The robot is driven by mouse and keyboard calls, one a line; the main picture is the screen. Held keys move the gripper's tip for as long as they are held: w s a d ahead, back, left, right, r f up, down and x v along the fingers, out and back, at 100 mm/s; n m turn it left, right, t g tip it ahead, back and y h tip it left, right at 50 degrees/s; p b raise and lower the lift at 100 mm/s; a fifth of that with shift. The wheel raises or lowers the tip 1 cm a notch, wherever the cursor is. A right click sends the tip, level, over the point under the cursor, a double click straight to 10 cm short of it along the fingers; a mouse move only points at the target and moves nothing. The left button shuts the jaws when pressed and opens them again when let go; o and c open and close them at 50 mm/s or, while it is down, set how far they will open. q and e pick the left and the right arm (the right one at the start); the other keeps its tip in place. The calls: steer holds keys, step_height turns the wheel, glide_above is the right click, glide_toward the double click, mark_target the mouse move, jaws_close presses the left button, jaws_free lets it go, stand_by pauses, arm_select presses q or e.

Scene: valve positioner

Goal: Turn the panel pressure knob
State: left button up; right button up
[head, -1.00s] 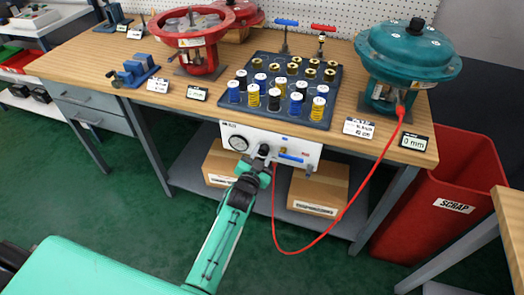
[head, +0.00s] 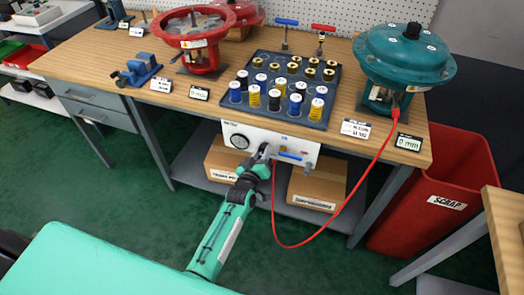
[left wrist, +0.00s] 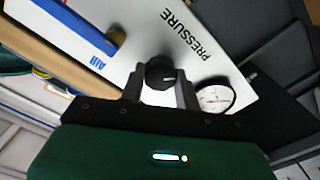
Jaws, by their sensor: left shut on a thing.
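The white pressure panel (head: 307,152) hangs below the front edge of the workbench. The round black pressure knob (left wrist: 160,72) has a white pointer mark and sits below the word PRESSURE in the left wrist view. My left gripper (left wrist: 158,88) is shut on the knob, one finger on each side of it. In the head view my left gripper (head: 263,152) reaches the panel from below and mostly hides the knob. The pressure gauge (head: 239,141) is left of the gripper; its dial also shows in the left wrist view (left wrist: 214,97). My right gripper is not in view.
A blue AIR lever (left wrist: 91,27) is on the same panel. A red hose (head: 345,207) loops from the panel to the teal actuator (head: 405,55). Cardboard boxes (head: 317,188) stand on the shelf behind. A red scrap bin (head: 420,215) is at right.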

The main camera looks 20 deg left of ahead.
arm_select(q)
steer(key=n, duration=0.3)
steer(key=shift+f, duration=0.1)
steer(key=shift+n, duration=2.7)
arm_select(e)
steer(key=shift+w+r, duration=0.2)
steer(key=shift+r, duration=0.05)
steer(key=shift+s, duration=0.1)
arm_select(q)
steer(key=o, duration=1)
steer(key=shift+c, duration=0.2)
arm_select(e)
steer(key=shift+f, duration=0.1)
arm_select(q)
steer(key=shift+s, duration=0.15)
